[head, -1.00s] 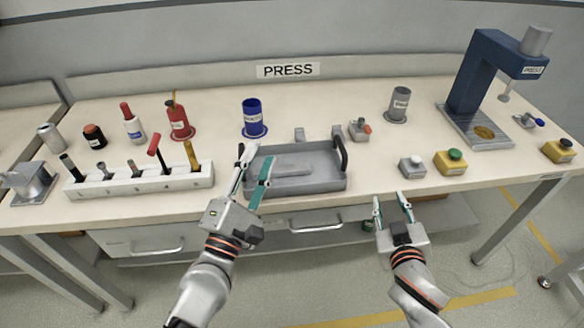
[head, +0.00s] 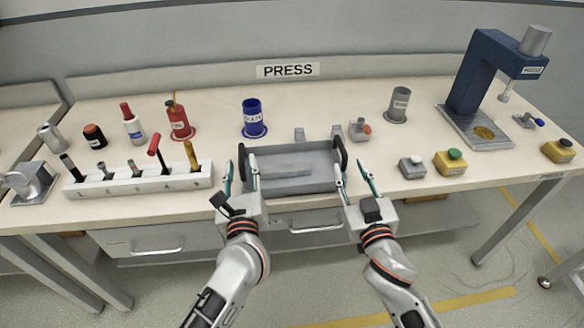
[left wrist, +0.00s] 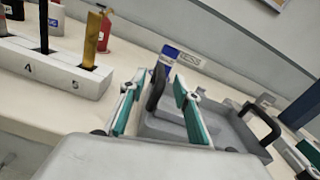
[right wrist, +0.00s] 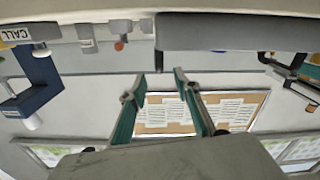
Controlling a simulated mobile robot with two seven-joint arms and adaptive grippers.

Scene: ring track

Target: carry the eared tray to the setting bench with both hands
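The eared tray (head: 292,184) is a shallow grey tray at the front of the bench top, with a black upright ear at each end. The left ear (head: 243,162) also shows in the left wrist view (left wrist: 156,88). My left gripper (head: 241,160) is open, its teal-padded fingers on either side of that ear. My right gripper (head: 349,160) is open at the right ear (head: 341,153), with one finger near it and one further right. I cannot tell whether either gripper touches the tray. No bench labelled as the setting bench shows.
The tray's bench (head: 330,103) carries a PRESS sign (head: 288,70) behind it. A white tool rack (head: 140,179) stands left, a blue cup (head: 253,117) behind. Grey (head: 412,167) and yellow (head: 450,163) button boxes and a blue press (head: 482,85) are right. Another bench (head: 28,105) adjoins left.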

